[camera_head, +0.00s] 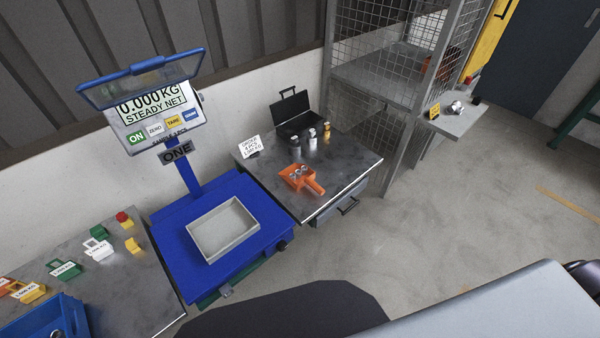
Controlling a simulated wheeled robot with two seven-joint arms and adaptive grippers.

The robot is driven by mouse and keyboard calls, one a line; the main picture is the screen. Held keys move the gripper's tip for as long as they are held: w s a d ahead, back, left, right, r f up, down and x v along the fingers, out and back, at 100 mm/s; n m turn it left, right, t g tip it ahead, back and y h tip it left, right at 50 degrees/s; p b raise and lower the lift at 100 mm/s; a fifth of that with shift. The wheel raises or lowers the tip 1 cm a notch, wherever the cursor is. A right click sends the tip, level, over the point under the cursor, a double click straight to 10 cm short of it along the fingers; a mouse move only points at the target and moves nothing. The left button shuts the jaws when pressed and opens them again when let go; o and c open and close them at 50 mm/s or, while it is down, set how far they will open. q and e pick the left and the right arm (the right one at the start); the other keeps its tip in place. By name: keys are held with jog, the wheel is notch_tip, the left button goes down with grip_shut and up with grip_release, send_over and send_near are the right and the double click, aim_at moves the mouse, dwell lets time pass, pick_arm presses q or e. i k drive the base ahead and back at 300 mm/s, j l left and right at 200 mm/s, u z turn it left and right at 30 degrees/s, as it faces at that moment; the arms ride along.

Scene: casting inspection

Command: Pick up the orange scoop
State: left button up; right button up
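The orange scoop (299,180) rests on the grey table (340,186) right of the blue scale. Its handle points toward the lower right. Several small metallic pieces lie in its bowl. Neither of my grippers shows in the head view, and nothing touches the scoop.
A blue scale (170,240) carries an empty grey tray (193,234); its display (150,105) reads 0.000 KG. Behind the scoop stand small bottles (311,139), an open black case (291,112) and a white sign (250,147). A wire cage (385,50) stands at the right. Open floor lies in front.

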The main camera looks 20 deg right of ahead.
aim_at(306, 179)
jog(key=i+l+u, duration=0.35)
jog(key=l, duration=0.65)
jog(key=l+u, duration=0.35)
jog(key=l, duration=0.65)
jog(key=l+u, duration=0.35)
jog(key=l, duration=0.75)
